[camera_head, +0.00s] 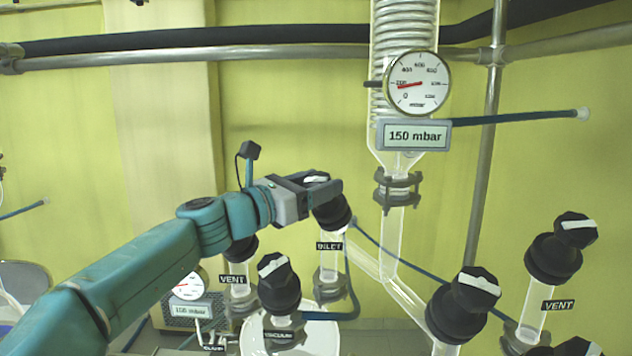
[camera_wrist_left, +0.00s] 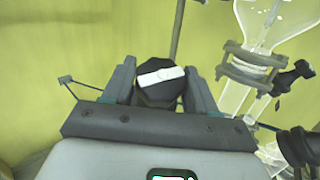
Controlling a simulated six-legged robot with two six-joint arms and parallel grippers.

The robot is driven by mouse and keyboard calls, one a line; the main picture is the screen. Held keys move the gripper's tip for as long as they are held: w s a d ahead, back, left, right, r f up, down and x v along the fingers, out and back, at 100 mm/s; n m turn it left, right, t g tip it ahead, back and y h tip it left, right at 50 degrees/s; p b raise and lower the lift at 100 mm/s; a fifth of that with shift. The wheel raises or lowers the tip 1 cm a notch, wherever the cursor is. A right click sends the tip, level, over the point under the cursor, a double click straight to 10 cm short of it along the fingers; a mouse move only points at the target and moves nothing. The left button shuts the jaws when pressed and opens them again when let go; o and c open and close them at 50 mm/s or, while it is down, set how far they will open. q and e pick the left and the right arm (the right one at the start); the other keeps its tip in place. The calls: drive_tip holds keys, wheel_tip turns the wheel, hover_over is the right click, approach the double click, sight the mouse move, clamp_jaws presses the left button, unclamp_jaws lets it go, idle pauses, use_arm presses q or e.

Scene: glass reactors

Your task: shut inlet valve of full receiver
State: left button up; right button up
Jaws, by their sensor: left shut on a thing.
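The black inlet valve knob (camera_head: 316,178) with a white bar tops a glass tube above the INLET label (camera_head: 329,246). My left gripper (camera_head: 322,188) is shut on this knob, coming in from the left. In the left wrist view the knob (camera_wrist_left: 160,85) sits between the two fingers (camera_wrist_left: 160,88), its white bar lying nearly crosswise from finger to finger. Below stands a pale rounded receiver (camera_head: 318,340), mostly hidden by valves and cut off by the frame; its fill level is hard to tell. My right gripper is out of view.
A VACUUM valve knob (camera_head: 279,280) and a VENT valve (camera_head: 240,250) stand close by. Further black valves (camera_head: 464,306) and (camera_head: 555,255) are at right. A glass condenser with a dial gauge (camera_head: 417,83) and a 150 mbar display (camera_head: 415,135) rises behind.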

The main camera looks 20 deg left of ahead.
use_arm(q)
drive_tip(key=shift+f, duration=0.1)
drive_tip(key=o, duration=1)
drive_tip(key=shift+w, duration=0.1)
drive_tip(key=shift+c, duration=0.2)
